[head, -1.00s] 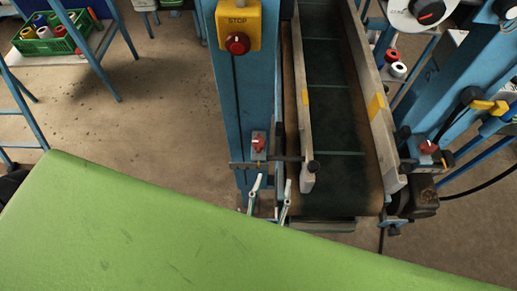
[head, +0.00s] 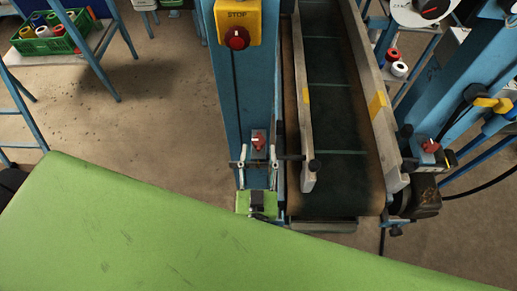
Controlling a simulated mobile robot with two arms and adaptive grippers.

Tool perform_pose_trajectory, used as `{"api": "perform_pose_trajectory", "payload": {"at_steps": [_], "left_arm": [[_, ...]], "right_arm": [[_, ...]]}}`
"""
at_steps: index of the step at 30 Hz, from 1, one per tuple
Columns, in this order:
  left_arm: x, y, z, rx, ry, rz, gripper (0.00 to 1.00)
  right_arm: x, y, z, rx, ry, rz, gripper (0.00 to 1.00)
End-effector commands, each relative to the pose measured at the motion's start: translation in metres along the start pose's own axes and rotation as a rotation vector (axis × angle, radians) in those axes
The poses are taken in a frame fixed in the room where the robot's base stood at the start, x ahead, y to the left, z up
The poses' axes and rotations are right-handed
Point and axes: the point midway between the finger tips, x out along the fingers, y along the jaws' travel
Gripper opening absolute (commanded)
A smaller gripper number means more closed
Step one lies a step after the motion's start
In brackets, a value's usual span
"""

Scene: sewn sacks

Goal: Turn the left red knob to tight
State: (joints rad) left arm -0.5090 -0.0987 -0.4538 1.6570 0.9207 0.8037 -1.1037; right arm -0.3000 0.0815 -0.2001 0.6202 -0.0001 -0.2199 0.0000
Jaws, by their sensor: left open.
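The left red knob (head: 258,142) sits on a small grey plate low on the blue post, left of the conveyor. My left gripper (head: 257,164) is open just below it in the picture, one pale finger towards each side of the knob. Nothing is between the fingers, and I cannot tell whether they touch the plate. The knob's setting is too small to read. A second red knob (head: 429,146) is on the right-hand blue frame. My right gripper is not in view.
A yellow STOP box (head: 238,14) with a red button is higher on the post. A green crate (head: 42,46) of spools stands back left; floor left of the post is clear.

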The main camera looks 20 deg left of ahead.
Motion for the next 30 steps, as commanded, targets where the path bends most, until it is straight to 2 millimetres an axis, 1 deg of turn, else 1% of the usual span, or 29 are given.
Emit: {"api": "perform_pose_trajectory", "payload": {"at_steps": [1, 3, 6, 15, 17, 18, 19, 20, 30], "left_arm": [[0.007, 0.0, 0.001, -0.001, 0.002, -0.002, 0.42], [0.013, 0.0, 0.001, -0.001, 0.001, -0.001, 0.42], [0.018, 0.0, 0.0, -0.001, 0.0, -0.001, 0.42], [0.02, 0.0, 0.0, -0.001, -0.001, -0.001, 0.42], [0.02, 0.0, 0.0, -0.001, -0.001, 0.0, 0.26], [0.02, 0.0, 0.0, -0.001, -0.001, 0.0, 0.16], [0.02, 0.0, 0.0, -0.001, -0.001, 0.0, 0.08], [0.02, 0.0, 0.0, -0.001, -0.001, 0.0, 0.04], [0.019, -0.001, -0.001, 0.002, -0.001, 0.032, 0.04]], "right_arm": [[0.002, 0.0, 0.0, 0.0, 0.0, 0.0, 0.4], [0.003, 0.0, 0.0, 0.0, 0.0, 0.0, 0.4], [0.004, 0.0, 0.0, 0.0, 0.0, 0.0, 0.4], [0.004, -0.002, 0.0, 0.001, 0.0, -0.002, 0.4], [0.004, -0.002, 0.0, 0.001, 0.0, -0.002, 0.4], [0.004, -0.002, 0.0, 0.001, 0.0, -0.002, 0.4], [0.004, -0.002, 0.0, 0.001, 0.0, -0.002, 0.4], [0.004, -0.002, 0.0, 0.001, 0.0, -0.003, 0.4], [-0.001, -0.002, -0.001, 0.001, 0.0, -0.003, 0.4]]}}
